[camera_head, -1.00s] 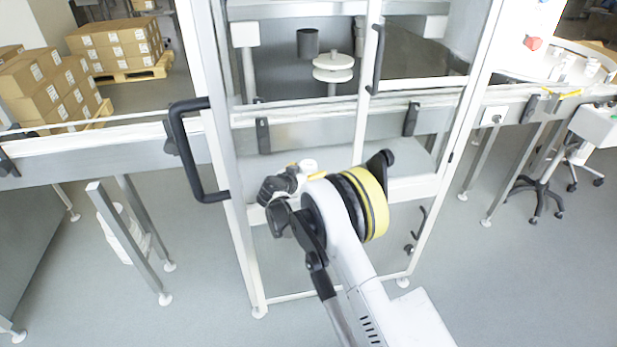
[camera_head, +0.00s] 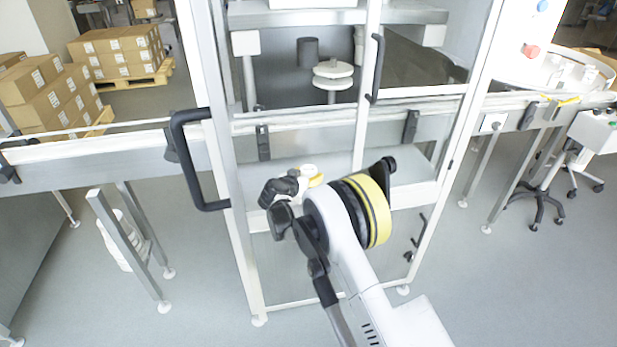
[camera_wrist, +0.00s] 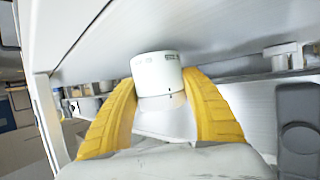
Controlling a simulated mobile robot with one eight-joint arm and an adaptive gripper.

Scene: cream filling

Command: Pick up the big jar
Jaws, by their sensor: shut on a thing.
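The big jar shows in the wrist view as a white cylinder (camera_wrist: 157,74) with small dark print on its side. My gripper (camera_wrist: 165,108) has its two yellow fingers on either side of the jar and is shut on it. In the head view the pale top of the jar (camera_head: 308,170) shows just beyond my gripper (camera_head: 314,181), in front of the machine's lower shelf. Most of the jar is hidden there by my gripper and arm. I cannot tell whether the jar touches the shelf.
A white-framed machine (camera_head: 237,240) stands around the work area, with a black door handle (camera_head: 190,155) at left. A conveyor (camera_head: 90,155) crosses behind my arm. Boxes on a pallet (camera_head: 115,45) stand at the back left.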

